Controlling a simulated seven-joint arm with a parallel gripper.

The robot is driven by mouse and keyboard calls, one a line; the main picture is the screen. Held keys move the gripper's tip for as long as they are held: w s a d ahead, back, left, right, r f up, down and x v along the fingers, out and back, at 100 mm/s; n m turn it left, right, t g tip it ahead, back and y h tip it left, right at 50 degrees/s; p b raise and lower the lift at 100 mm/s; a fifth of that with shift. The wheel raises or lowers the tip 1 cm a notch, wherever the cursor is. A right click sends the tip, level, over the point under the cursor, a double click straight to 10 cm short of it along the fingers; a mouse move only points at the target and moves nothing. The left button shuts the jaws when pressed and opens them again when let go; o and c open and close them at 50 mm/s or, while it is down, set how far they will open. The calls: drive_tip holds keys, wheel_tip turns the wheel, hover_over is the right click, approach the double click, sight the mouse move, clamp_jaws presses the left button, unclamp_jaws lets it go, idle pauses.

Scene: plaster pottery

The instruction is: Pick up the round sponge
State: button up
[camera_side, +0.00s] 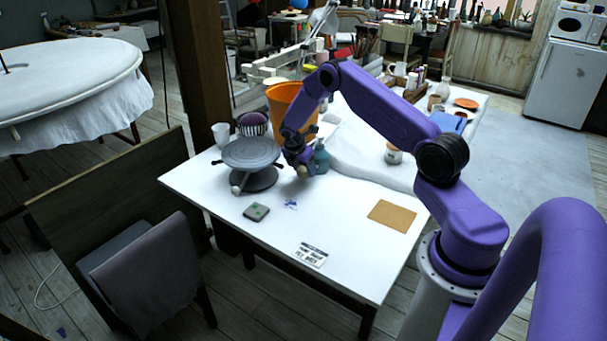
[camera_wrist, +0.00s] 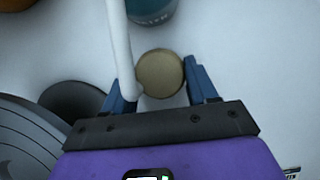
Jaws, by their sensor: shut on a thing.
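The round sponge (camera_wrist: 162,73) is a tan disc between the two blue fingers of my gripper (camera_wrist: 160,88) in the wrist view. The right finger is close against its edge; a white rod (camera_wrist: 120,45) partly covers the left finger and the left edge of the sponge. My gripper is shut on the sponge. In the side view my gripper (camera_side: 302,167) is low over the white table, between the grey turntable and a teal bottle, with the small pale sponge (camera_side: 302,172) at its tip. I cannot tell whether the sponge touches the table.
The grey turntable (camera_side: 250,153) stands just left of my gripper, and the teal bottle (camera_side: 321,158) just right. An orange bucket (camera_side: 284,98) stands behind. A grey-green block (camera_side: 256,212), a brown sheet (camera_side: 392,216) and a label card (camera_side: 310,255) lie in front. The table's front middle is mostly clear.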

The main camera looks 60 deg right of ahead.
drive_tip(key=s+a+r, duration=0.6)
drive_tip(key=s+r, duration=0.4)
drive_tip(key=s, duration=0.2)
drive_tip(key=shift+s+a, duration=0.15)
drive_tip(key=shift+s, duration=0.15)
